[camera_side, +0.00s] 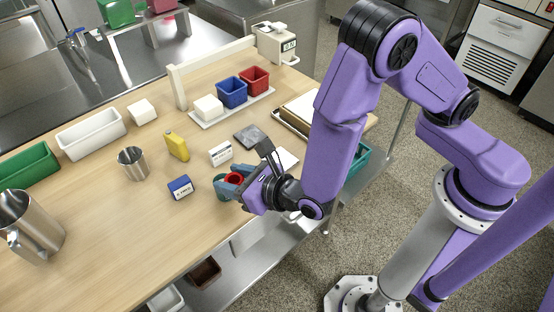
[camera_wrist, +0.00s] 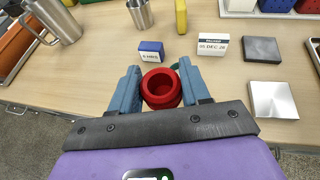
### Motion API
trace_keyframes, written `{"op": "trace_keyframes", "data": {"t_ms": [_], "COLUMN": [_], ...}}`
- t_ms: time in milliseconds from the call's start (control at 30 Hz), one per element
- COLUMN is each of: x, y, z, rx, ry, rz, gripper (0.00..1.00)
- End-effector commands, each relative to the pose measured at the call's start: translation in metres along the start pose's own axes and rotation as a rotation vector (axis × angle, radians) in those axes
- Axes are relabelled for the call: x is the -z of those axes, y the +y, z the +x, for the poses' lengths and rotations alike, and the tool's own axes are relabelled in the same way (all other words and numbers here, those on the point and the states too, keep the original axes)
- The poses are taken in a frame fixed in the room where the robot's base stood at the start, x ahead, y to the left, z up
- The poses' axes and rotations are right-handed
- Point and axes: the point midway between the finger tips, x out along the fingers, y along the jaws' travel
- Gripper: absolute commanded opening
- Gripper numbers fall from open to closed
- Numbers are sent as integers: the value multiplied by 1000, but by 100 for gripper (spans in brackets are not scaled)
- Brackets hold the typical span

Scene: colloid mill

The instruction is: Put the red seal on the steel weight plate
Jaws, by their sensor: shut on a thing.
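The red seal (camera_wrist: 161,88), a thick ring, is between the blue fingers of my gripper (camera_wrist: 160,84), which is shut on it. In the side view the red seal (camera_side: 235,178) shows between the fingertips of my gripper (camera_side: 231,178), low over the table's front part; any gap beneath is unclear. A bright silver square plate, which looks like the steel weight plate (camera_wrist: 273,100), lies flat to the right of my gripper in the wrist view. It shows partly behind my gripper in the side view (camera_side: 287,159). A darker grey plate (camera_wrist: 261,50) lies just behind it.
A green ring (camera_side: 221,187) is right beside my fingers. A steel cup (camera_side: 132,163) is farther left. Bare table separates the seal and silver plate.

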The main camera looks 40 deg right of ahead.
Motion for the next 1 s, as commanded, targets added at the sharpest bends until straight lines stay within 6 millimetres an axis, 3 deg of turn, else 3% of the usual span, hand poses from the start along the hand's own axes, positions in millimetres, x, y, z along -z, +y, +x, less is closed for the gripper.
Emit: {"op": "trace_keyframes", "data": {"t_ms": [300, 500, 733, 1000], "x": [23, 24, 22, 23], "y": [-116, -173, -198, -200], "z": [-72, -110, -127, -105], "rx": [306, 449, 515, 522], "ry": [-1, 0, 0, 0], "rz": [124, 187, 216, 214], "gripper": [18, 18, 18, 18]}}
